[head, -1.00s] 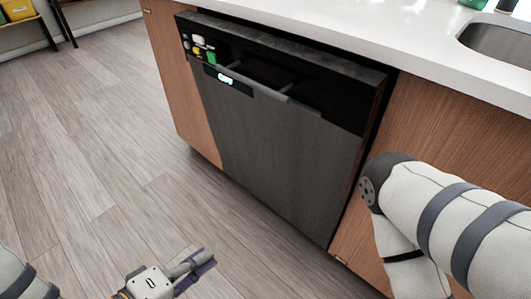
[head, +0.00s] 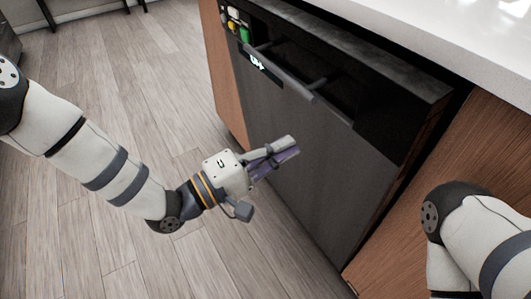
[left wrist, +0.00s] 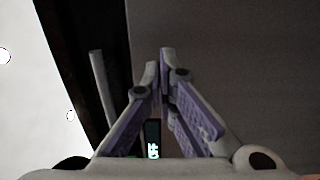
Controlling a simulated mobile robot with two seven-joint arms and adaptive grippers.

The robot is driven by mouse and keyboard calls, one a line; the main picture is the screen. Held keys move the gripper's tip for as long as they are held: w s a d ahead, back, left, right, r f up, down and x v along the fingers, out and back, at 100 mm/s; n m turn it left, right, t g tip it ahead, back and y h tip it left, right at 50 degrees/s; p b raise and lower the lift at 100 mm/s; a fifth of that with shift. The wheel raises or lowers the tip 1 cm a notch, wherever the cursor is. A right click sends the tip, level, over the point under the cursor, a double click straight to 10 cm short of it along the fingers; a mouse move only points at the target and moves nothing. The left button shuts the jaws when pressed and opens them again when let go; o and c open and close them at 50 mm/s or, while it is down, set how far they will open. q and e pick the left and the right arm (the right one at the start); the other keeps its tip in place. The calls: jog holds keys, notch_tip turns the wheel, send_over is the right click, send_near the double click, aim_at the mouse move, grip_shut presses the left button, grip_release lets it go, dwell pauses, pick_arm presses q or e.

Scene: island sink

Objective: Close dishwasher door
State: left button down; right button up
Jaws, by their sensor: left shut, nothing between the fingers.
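The dark grey dishwasher door (head: 310,170) is nearly upright in the head view. Its top stands out a little from the cabinet, with a dark gap along its right side. A bar handle (head: 285,72) and a small lit display (head: 258,63) are near its top. My left gripper (head: 288,148) is shut and empty in front of the door's outer face; I cannot tell whether it touches. In the left wrist view its fingers (left wrist: 159,66) meet at the tips, with the door panel (left wrist: 230,60) behind and the handle (left wrist: 103,85) to the left. My right gripper is out of view.
The white countertop (head: 430,40) overhangs above the dishwasher. Wooden cabinet panels (head: 445,160) flank it. My right arm is at the lower right, in front of the cabinet. The wooden floor (head: 110,80) on the left is clear.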

aim_at(324, 124)
pick_arm(q)
jog(key=x, duration=0.7)
jog(key=shift+a, duration=0.1)
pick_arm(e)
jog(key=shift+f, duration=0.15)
